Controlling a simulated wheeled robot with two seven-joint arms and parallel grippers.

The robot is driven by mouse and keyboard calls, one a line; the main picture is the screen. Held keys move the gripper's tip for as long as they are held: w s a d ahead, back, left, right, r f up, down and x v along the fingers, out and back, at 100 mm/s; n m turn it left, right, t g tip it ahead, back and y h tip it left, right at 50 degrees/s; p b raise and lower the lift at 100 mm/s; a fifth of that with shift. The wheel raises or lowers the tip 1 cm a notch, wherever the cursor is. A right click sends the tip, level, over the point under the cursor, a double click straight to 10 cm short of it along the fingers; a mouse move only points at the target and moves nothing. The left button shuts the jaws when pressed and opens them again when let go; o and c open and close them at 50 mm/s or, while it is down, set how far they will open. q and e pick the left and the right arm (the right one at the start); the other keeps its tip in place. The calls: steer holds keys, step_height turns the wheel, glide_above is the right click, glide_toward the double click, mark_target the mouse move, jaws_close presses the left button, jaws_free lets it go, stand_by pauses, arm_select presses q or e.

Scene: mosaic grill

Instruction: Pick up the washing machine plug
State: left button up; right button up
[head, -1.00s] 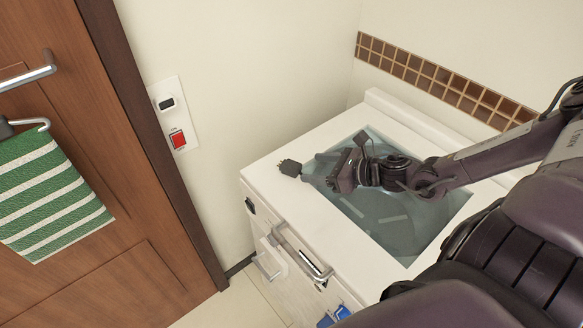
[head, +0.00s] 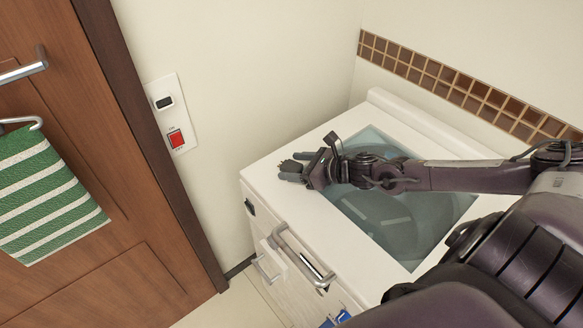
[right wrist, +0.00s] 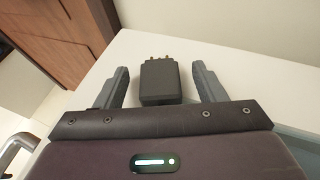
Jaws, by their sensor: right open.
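The washing machine plug (right wrist: 160,82) is a dark block with prongs at its far end. In the right wrist view it lies on the white machine top between the two grey fingers of my right gripper (right wrist: 159,86). The fingers are open, with a gap on each side of the plug. In the head view my right gripper (head: 291,170) is over the left corner of the washing machine (head: 262,172), and it hides most of the plug. My left gripper is not in view.
A wall panel (head: 172,112) with a black socket and a red switch is left of the machine. A wooden door (head: 120,240) with a green-striped towel (head: 48,198) stands at the far left. A metal handle (head: 300,258) sticks out from the machine's front.

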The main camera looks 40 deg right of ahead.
steer(key=shift+c, duration=0.2)
steer(key=c, duration=0.9)
steer(key=shift+c, duration=1)
steer(key=shift+r, duration=0.1)
